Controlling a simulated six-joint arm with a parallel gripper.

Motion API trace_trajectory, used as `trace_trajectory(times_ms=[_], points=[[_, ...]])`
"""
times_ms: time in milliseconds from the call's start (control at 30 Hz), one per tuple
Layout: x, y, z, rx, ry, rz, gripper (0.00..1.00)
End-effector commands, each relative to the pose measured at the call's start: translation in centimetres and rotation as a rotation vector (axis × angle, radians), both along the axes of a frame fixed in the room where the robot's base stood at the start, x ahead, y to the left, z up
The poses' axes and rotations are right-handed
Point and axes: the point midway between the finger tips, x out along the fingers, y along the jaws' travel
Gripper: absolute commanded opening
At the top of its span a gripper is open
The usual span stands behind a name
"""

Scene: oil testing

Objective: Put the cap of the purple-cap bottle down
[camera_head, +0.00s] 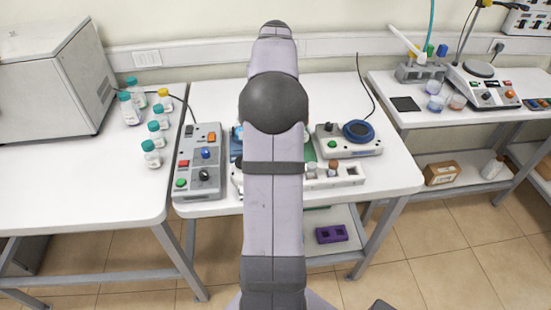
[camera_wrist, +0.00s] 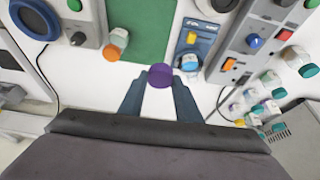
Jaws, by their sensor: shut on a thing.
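In the wrist view, a purple cap (camera_wrist: 160,76) sits between the fingertips of my gripper (camera_wrist: 158,84), which is shut on it. I cannot tell how high the cap is above the surface. In the head view, my arm hides the gripper and the cap.
A green mat (camera_wrist: 140,28) lies beyond the cap, with an orange-capped bottle (camera_wrist: 116,42) to its left. A grey control box (camera_head: 200,163) and a white device with a blue ring (camera_head: 348,140) flank my arm. Several capped bottles (camera_head: 151,153) stand on the left table.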

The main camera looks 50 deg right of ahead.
Motion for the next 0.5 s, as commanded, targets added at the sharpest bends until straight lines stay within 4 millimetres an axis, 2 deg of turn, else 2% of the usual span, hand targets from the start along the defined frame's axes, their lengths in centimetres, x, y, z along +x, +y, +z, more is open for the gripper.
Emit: trace_trajectory(times_ms=[200, 500], points=[[-2.3, 1.8, -4.4, 0.003, 0.004, -0.048, 0.1], [-3.9, 2.9, -9.3, 0.003, 0.004, -0.121, 0.1]])
